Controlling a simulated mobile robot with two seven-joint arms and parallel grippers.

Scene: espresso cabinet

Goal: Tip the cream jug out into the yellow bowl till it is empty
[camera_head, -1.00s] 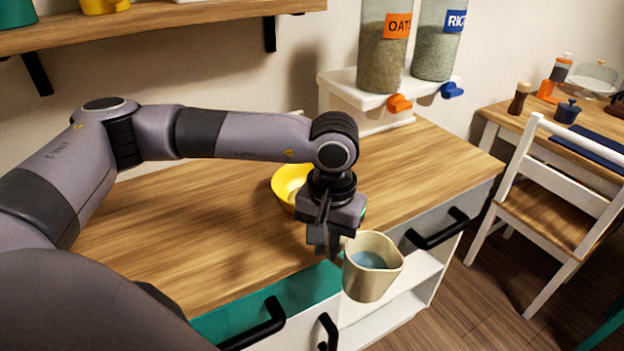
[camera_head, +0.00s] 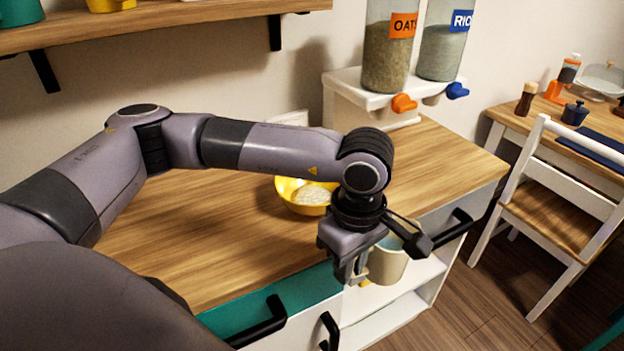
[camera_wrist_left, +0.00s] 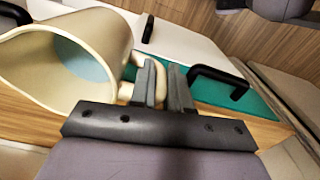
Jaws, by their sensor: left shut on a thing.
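The cream jug (camera_head: 388,262) is held by my left gripper (camera_head: 350,272) in front of the counter's front edge, in the head view. In the left wrist view the gripper (camera_wrist_left: 160,85) is shut on the jug's handle. The jug (camera_wrist_left: 105,50) shows its open mouth there, with pale blue inside. The gripper and wrist cover part of the jug in the head view. The yellow bowl (camera_head: 284,188) stands on the counter behind my wrist and holds something whitish and grainy. Its right side is partly hidden by my arm. My right gripper is not in view.
The wooden counter (camera_head: 210,235) is clear left of the bowl. Oats (camera_head: 390,55) and rice (camera_head: 438,52) dispensers stand at the back right. Black drawer handles (camera_head: 262,325) stick out along the front. A white chair (camera_head: 545,205) stands at right.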

